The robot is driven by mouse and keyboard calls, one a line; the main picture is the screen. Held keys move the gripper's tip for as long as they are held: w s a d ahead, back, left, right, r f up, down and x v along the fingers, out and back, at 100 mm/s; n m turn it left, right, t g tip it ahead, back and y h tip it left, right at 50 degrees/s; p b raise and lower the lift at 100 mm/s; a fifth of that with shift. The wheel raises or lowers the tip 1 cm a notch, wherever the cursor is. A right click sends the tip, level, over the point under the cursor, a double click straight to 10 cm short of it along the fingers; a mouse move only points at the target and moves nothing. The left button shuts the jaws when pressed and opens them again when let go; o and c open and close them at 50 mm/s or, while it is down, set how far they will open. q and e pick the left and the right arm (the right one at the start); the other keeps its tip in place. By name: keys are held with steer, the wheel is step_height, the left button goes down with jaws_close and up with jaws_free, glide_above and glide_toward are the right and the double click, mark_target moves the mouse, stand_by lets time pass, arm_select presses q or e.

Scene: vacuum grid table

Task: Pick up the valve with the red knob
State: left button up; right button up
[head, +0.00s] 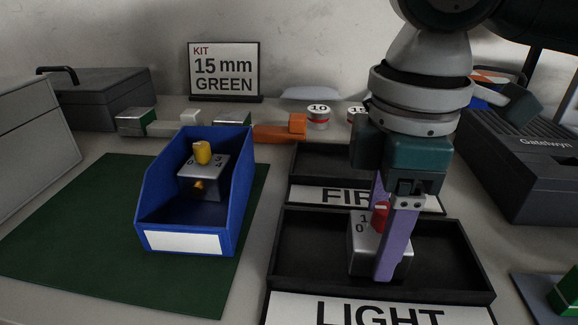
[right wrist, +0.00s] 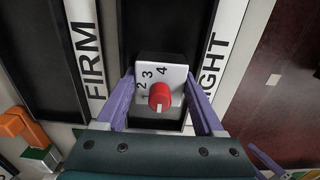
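The valve with the red knob is a silver block (head: 362,255) standing in the black LIGHT tray (head: 460,268). Its red knob (right wrist: 159,97) and numbered face show clearly in the right wrist view. My right gripper (head: 385,235) points down over the valve, its purple fingers on opposite sides of the block. It looks open, with the fingers very close to the block's sides; contact cannot be made out. In the head view the near finger hides part of the valve.
A blue bin (head: 190,243) on the green mat (head: 85,225) holds a valve with a yellow knob (head: 202,152). The FIRM tray (head: 318,160) lies behind the LIGHT tray. An orange-handled part (head: 280,131) and a kit sign (head: 224,70) stand farther back. A grey case (head: 520,150) is at right.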

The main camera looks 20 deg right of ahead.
steer(key=c, duration=0.7)
steer(key=shift+r, duration=0.1)
steer(key=shift+c, duration=0.2)
steer(key=s+a+r+m+p, duration=0.1)
steer(key=r+m+p, duration=0.4)
steer(key=r+p, duration=2.4)
steer(key=s+a+r+m+p, duration=0.1)
steer(key=r+m+p, duration=0.5)
steer(key=r+p, duration=2.3)
step_height(320, 180, up, 14)
steer(key=shift+s+a+f+m, duration=0.15)
steer(key=shift+s+a+m, duration=0.2)
steer(key=shift+s, duration=0.55)
